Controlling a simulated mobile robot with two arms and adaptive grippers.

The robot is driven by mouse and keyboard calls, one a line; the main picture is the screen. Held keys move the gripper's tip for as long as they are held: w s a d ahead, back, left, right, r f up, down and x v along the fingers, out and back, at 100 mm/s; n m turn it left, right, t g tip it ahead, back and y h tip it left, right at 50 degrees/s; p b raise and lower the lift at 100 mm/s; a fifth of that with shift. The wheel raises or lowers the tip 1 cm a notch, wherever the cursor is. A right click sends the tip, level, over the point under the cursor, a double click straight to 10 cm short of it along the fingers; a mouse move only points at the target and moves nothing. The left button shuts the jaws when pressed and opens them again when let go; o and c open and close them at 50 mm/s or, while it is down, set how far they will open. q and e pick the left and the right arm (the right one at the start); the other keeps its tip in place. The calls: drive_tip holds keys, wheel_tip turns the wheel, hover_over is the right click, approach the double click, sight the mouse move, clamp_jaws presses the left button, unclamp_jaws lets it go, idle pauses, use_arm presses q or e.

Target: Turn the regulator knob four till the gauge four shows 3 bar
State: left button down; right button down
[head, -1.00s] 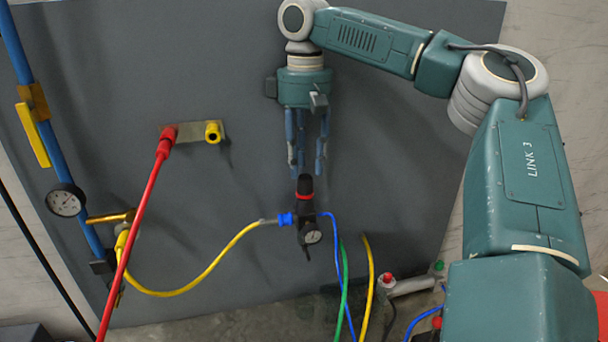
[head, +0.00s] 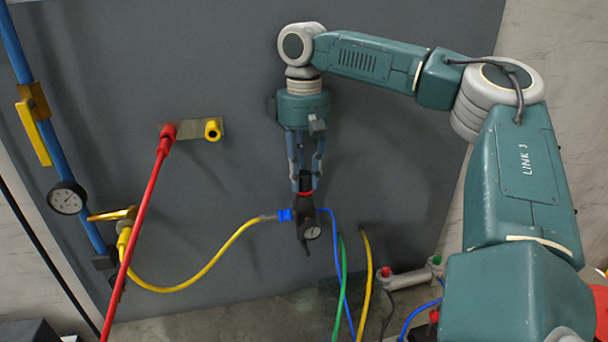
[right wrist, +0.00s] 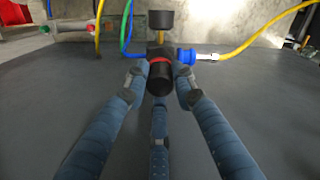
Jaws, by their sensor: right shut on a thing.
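The regulator (head: 308,208) is a black body on the grey panel with a red ring and a black knob (head: 305,181) on top. Its small round gauge (head: 312,232) has a white face below the knob; the reading is too small to tell. My right gripper (head: 305,172) comes down from above and is shut on the knob, its fingers around it. In the right wrist view the knob (right wrist: 160,77) sits between the three blue fingers (right wrist: 157,95), with the red ring just beyond. My left gripper is not in view.
A yellow hose (head: 210,268) joins the regulator's left side by a blue fitting (head: 284,215). Blue, green and yellow hoses hang at its right. A red hose (head: 145,215), a blue pipe (head: 52,150) and a larger gauge (head: 67,198) are at left.

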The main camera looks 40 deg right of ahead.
drive_tip(key=n, duration=0.4)
drive_tip(key=shift+n, duration=0.4)
drive_tip(key=n, duration=1.4)
idle(0.4)
drive_tip(key=c, duration=1.7)
unclamp_jaws()
